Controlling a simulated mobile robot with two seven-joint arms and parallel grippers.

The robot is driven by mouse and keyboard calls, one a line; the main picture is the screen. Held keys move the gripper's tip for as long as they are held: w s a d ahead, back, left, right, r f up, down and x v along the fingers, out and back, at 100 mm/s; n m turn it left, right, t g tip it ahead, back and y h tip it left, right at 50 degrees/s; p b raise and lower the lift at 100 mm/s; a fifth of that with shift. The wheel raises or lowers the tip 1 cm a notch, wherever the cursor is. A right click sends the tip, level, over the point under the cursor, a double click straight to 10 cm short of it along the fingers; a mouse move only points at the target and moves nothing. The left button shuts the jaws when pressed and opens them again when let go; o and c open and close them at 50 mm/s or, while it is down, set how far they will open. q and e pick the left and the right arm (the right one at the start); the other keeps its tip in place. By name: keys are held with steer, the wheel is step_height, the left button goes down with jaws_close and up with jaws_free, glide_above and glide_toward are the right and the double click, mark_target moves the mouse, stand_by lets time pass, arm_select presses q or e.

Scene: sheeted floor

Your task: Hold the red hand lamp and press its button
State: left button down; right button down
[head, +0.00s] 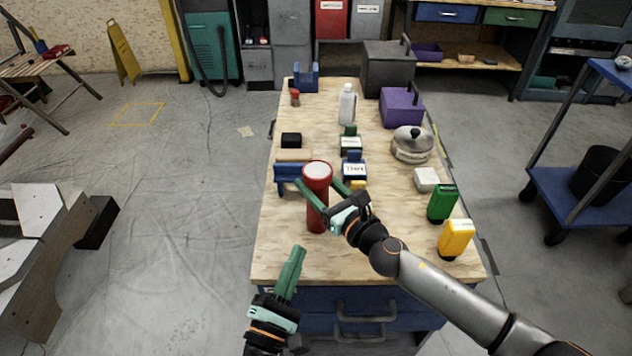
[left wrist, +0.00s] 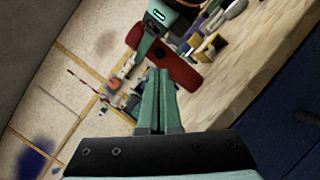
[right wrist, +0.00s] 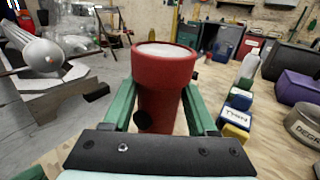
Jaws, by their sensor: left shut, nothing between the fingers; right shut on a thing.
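The red hand lamp (head: 317,214) is upright with its pale round top facing up, over the front part of the workbench. My right gripper (head: 318,183) is shut on its upper body, one green finger on each side. The right wrist view shows the lamp (right wrist: 164,82) between the fingers, with a dark round spot low on its side; I cannot tell if that is the button. My left gripper (head: 298,252) is shut and empty, below and left of the lamp, near the bench's front left edge. In the left wrist view the lamp (left wrist: 180,70) lies beyond the closed fingertips (left wrist: 154,72).
The wooden bench top (head: 280,258) is bare at its front left. A green bottle (head: 442,203) and a yellow bottle (head: 455,239) stand at the right. A blue item (head: 284,178) lies close behind the lamp, and small boxes (head: 354,170) stand behind. A pot (head: 412,145) is farther back.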

stand_by(0.3)
arm_select(q)
steer(key=d+r+m+g+h, duration=0.3)
steer(key=m+g+h, duration=0.2)
steer(key=m+g, duration=0.2)
steer(key=w+g, duration=0.1)
steer(key=w, duration=0.6)
steer(key=shift+w+a+f+m+g, duration=0.2)
steer(key=shift+a+m+g, duration=0.1)
steer(key=shift+m, duration=0.1)
steer(key=shift+w, duration=0.15)
stand_by(2.1)
